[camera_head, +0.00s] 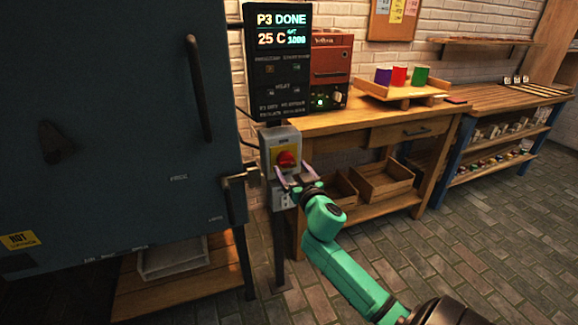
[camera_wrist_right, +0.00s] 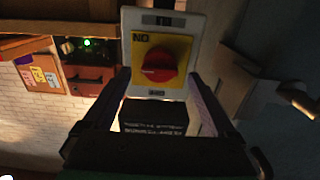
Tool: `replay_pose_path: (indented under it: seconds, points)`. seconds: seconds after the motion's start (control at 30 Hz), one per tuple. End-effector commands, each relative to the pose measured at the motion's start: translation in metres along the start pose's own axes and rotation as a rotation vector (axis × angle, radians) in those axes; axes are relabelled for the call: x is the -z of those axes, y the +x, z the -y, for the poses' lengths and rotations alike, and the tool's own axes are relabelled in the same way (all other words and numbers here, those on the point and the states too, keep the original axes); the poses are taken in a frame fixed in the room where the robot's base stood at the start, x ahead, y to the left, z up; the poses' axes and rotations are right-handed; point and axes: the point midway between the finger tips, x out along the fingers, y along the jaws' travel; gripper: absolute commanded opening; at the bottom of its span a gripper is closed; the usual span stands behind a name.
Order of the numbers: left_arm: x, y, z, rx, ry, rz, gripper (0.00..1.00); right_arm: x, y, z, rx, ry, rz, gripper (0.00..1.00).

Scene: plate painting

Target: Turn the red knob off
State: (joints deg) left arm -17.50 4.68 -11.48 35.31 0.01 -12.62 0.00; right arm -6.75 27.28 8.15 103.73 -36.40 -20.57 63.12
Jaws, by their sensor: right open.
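The red knob (camera_head: 286,159) sits on a yellow plate on a grey switch box (camera_head: 270,140), which is mounted on a post beside the kiln. My right gripper (camera_head: 293,180) is open just in front of and below the knob in the head view. In the right wrist view the red knob (camera_wrist_right: 158,64) is ahead of the fingers, on its yellow plate (camera_wrist_right: 180,50). The open fingers (camera_wrist_right: 160,85) lie left and right of the knob, and nothing is between them. I cannot tell whether they touch it. My left gripper is out of view.
A large dark kiln (camera_head: 110,110) with a door handle stands at the left. A display (camera_head: 278,60) reads "P3 DONE" and "25 C". A wooden workbench (camera_head: 375,115) with a tray of coloured cups (camera_head: 402,90) stands behind. The brick floor at the right is clear.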

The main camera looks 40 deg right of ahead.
Motion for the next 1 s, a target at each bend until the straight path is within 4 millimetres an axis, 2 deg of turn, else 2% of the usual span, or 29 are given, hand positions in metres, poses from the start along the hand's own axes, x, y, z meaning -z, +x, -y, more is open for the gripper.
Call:
replay_pose_path:
  seconds: [0.03, 0.17, 0.43, 0.47, 0.6, 0.67, 1.0]
  points:
    - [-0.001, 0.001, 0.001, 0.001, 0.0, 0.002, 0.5, 0.001, 0.011, 0.0, 0.0, 0.0, -0.002, 0.91]
    - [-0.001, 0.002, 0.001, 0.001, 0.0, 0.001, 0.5, 0.0, 0.026, 0.0, 0.0, 0.0, 0.0, 0.91]
    - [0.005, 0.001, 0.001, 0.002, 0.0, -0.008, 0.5, -0.001, 0.029, 0.0, 0.001, 0.001, 0.001, 0.91]
    - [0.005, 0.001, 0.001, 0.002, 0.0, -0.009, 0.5, -0.001, 0.029, 0.0, 0.001, 0.001, 0.001, 0.84]
    - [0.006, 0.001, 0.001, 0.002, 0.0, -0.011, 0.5, -0.001, 0.029, 0.0, 0.001, 0.001, 0.001, 0.3]
    - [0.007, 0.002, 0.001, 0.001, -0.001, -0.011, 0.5, -0.001, 0.029, 0.0, 0.001, 0.001, 0.001, 0.08]
    - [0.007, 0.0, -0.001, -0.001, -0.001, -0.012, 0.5, -0.001, 0.029, 0.0, 0.001, -0.04, 0.001, 0.08]
